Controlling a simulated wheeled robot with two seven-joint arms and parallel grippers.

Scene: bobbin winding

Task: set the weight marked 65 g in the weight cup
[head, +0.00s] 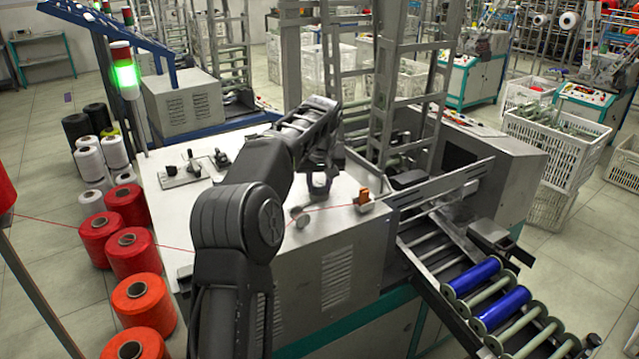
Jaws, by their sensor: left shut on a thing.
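My left gripper (320,182) hangs over the white top of the winding machine (345,215), with its jaws pointing down. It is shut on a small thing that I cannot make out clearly. I cannot read any 65 g mark. Small dark metal pieces stand on a flat plate (185,177) at the left of the machine top, but no marks on them are readable. A small grey round part (299,216) is just below and left of the gripper. I cannot tell which part is the weight cup.
A red thread runs across the machine top near an orange block (363,197). Red thread cones (127,205) stand at the left. Blue bobbins (477,276) lie on a sloping rack at the right. A metal ladder frame (400,100) rises behind the gripper.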

